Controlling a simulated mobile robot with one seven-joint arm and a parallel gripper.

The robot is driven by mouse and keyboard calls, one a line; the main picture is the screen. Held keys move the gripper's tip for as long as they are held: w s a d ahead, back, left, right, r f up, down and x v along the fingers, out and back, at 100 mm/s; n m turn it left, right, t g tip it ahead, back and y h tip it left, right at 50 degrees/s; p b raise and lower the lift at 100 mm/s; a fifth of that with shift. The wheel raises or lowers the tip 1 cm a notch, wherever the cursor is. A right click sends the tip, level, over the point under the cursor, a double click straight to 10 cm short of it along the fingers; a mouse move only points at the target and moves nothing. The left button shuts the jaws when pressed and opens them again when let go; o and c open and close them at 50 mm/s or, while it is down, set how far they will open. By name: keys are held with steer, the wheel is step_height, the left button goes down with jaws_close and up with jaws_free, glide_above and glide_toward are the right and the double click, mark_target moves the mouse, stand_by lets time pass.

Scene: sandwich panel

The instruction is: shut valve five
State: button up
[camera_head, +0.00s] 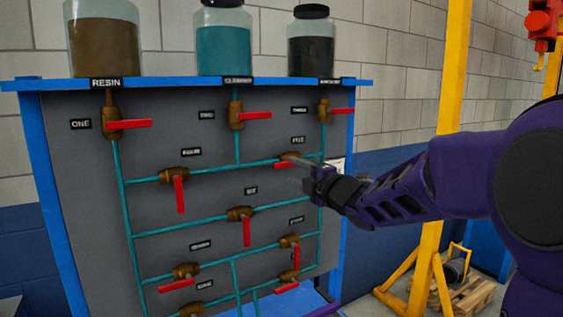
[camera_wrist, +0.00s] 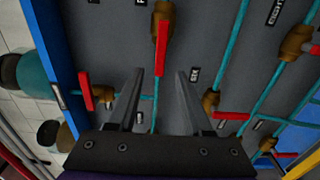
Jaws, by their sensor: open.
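Valve five (camera_head: 290,156) is a brass valve on the upper cross pipe, right of centre on the panel. Its red handle (camera_head: 283,165) points left, roughly along the pipe. In the wrist view, which is turned sideways, the valve body (camera_wrist: 163,14) is at the top and its handle (camera_wrist: 161,48) hangs down in the picture. My gripper (camera_head: 299,166) reaches in from the right, close to valve five. In the wrist view its two fingers (camera_wrist: 160,73) are apart, with the handle's free end between or just beyond the tips. I cannot tell whether they touch it.
Valve six (camera_head: 240,213) is below, its handle pointing down. Valve two (camera_head: 236,115) and valve three (camera_head: 324,110) are above. Bottles, including a teal one (camera_head: 223,45), stand on the blue shelf (camera_head: 180,84). A yellow post (camera_head: 447,90) stands right, behind my arm.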

mark_target(281, 164)
steer(key=p+x, duration=0.1)
steer(key=x, duration=0.9)
steer(key=shift+a, duration=0.1)
jaws_close()
stand_by(1.1)
